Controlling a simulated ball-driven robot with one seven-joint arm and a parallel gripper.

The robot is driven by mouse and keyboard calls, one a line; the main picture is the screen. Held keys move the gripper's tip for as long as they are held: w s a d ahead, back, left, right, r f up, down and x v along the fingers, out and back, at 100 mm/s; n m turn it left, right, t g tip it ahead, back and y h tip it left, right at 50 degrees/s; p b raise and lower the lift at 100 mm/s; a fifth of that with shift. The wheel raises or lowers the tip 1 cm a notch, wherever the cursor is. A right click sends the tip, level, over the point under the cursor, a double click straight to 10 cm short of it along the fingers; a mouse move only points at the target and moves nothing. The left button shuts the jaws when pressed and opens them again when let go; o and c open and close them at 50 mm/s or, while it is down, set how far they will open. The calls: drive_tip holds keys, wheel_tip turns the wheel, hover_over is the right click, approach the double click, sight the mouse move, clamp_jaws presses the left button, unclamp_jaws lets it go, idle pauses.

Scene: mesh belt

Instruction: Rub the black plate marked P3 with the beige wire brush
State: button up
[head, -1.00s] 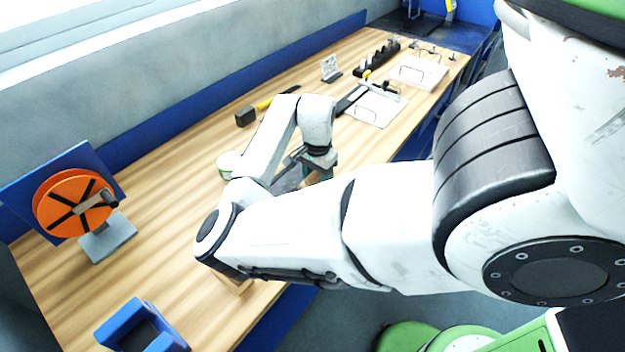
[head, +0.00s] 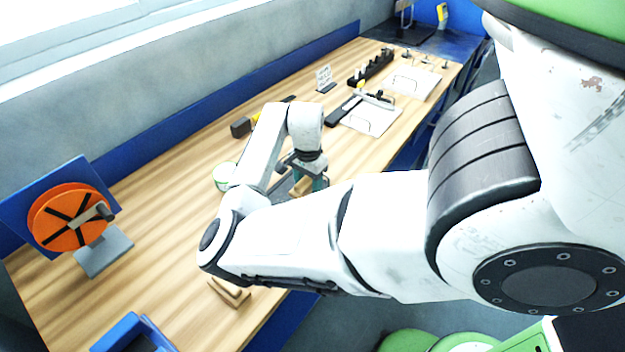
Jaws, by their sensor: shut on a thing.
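My gripper (head: 312,184) is low over the middle of the bench, partly behind my own arm. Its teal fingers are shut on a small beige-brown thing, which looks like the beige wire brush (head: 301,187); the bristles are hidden. A dark grey-black flat piece (head: 282,187) shows just left of and under the gripper. It may be the black plate, but most of it is covered by my arm and no P3 mark can be read. I cannot tell whether the brush touches it.
A hammer (head: 241,127) and white-green tin (head: 225,176) lie behind my arm. White boards (head: 372,122), a black rack (head: 372,66) and a small sign (head: 323,78) stand farther off. An orange reel (head: 68,222) and wooden piece (head: 232,292) are nearer.

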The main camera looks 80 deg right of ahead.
sight(289, 192)
drive_tip(key=shift+w+a+f+p, duration=0.1)
drive_tip(key=shift+w+a+p, duration=0.1)
drive_tip(key=shift+w+a, duration=0.5)
drive_tip(key=shift+w+a+p, duration=0.2)
drive_tip(key=shift+w+a, duration=0.15)
drive_tip(key=shift+a, duration=0.7)
drive_tip(key=shift+w+a+f+p, duration=0.1)
drive_tip(key=shift+w+a+p, duration=0.1)
drive_tip(key=shift+w+a, duration=0.5)
drive_tip(key=shift+w+a+r, duration=0.1)
drive_tip(key=shift+w+a, duration=0.3)
drive_tip(key=shift+a, duration=0.45)
drive_tip(key=shift+w+a+r, duration=0.1)
drive_tip(key=shift+w+a, duration=0.25)
drive_tip(key=shift+a, duration=0.45)
drive_tip(key=shift+w+d+f, duration=0.1)
drive_tip(key=shift+w+d, duration=0.45)
drive_tip(key=shift+w, duration=0.25)
drive_tip(key=shift+s+d, duration=0.45)
drive_tip(key=shift+d, duration=0.35)
drive_tip(key=shift+s+d, duration=0.45)
drive_tip(key=shift+d, duration=0.3)
drive_tip(key=shift+s+d, duration=0.5)
drive_tip(key=shift+d, duration=0.3)
drive_tip(key=shift+s+d, duration=0.5)
drive_tip(key=shift+d, duration=0.25)
drive_tip(key=shift+s+d, duration=0.45)
drive_tip(key=shift+d, duration=0.25)
drive_tip(key=shift+s+d, duration=0.4)
drive_tip(key=shift+d, duration=0.25)
